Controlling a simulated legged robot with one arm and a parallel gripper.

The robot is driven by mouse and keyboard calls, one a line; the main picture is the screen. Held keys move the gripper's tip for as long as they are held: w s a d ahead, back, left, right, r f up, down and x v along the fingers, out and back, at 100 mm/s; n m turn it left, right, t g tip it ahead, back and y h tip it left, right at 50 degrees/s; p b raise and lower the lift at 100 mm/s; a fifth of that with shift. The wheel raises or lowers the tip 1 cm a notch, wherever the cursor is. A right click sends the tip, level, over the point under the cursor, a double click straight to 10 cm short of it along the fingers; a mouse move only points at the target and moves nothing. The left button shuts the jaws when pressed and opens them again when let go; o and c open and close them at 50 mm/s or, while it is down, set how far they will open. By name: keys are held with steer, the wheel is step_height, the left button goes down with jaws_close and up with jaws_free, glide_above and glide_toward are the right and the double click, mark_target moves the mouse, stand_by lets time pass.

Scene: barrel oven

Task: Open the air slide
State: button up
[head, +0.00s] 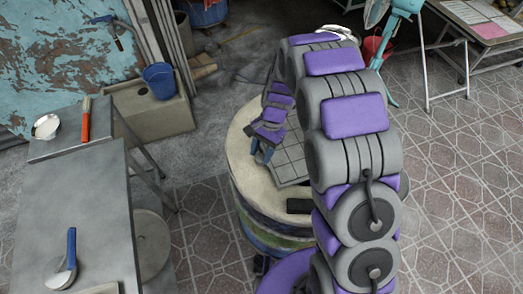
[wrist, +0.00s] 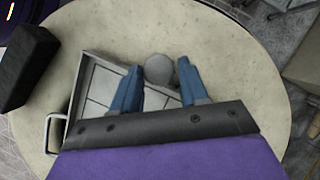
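The barrel oven (head: 240,150) stands in the middle of the head view, with a round cream top and a tiled grey tray-like panel (head: 292,165) in that top. In the wrist view the panel (wrist: 97,75) has a raised metal rim and a metal loop handle (wrist: 52,132) at its left. A round grey knob (wrist: 159,69) lies at the panel's far edge. My gripper (wrist: 159,72) is open, its blue fingers on either side of the knob with small gaps showing. I cannot tell which part is the air slide. My gripper (head: 262,152) is low over the top in the head view.
A black block (wrist: 27,67) sits on the oven top left of the panel. Metal tables (head: 75,190) stand at the left with a blue-handled tool (head: 66,262). A concrete trough (head: 155,112) with a blue bucket (head: 159,80) is behind.

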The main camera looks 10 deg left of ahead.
jaws_close()
stand_by(0.3)
steer(key=shift+w+a+r+p, duration=0.15)
steer(key=shift+w+a+p, duration=0.1)
steer(key=shift+w+p, duration=0.3)
steer(key=shift+w+a+p, duration=0.3)
steer(key=shift+w+p, duration=0.25)
steer(key=shift+w, duration=0.1)
steer(key=shift+w+a+p, duration=0.35)
steer(key=shift+w+p, duration=0.15)
steer(key=shift+w, duration=0.1)
steer(key=shift+w+a+p, duration=0.3)
steer(key=shift+w+p, duration=0.25)
steer(key=shift+w, duration=0.1)
steer(key=shift+o, duration=2.2)
jaws_free()
